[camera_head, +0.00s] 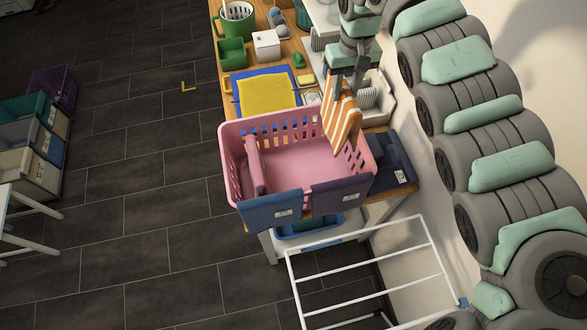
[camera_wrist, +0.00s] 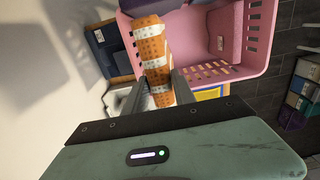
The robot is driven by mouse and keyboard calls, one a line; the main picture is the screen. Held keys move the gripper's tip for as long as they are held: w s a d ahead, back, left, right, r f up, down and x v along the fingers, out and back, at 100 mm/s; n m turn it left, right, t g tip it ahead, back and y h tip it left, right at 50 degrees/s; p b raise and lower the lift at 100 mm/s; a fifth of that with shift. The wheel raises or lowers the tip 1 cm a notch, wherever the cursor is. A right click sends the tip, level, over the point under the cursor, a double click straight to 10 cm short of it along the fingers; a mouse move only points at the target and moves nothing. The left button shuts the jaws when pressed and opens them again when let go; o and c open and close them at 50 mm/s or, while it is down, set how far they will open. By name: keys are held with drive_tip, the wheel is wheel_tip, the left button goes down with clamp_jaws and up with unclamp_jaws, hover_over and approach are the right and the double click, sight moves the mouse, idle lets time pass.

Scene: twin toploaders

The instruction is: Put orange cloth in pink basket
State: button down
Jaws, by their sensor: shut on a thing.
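The orange cloth (camera_head: 341,118), orange with white stripes, hangs from my gripper (camera_head: 345,88) at the right part of the pink basket (camera_head: 303,165). My gripper is shut on its upper part. In the wrist view the cloth (camera_wrist: 152,50) is between the two fingers (camera_wrist: 163,88), and the basket (camera_wrist: 247,45) lies behind it. In the head view the cloth's lower end overlaps the basket's back right rim; I cannot tell whether it touches the basket. A pink piece (camera_head: 255,165) stands inside the basket at the left.
The basket stands on a wooden table with a yellow cloth (camera_head: 268,93), a green container (camera_head: 232,54) and a white box (camera_head: 267,45) behind it. A white rack (camera_head: 365,273) stands in front. Folded dark blue cloth (camera_head: 393,160) lies at right. Bins (camera_head: 40,130) stand at far left.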

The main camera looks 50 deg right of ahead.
wheel_tip(320, 180, down, 25)
drive_tip(key=shift+r+b, duration=0.2)
drive_tip(key=shift+b, duration=0.15)
idle(0.4)
drive_tip(key=c, duration=1)
unclamp_jaws()
drive_tip(key=shift+f, duration=0.1)
drive_tip(key=shift+c, duration=0.2)
wheel_tip(320, 180, up, 12)
drive_tip(key=b, duration=0.1)
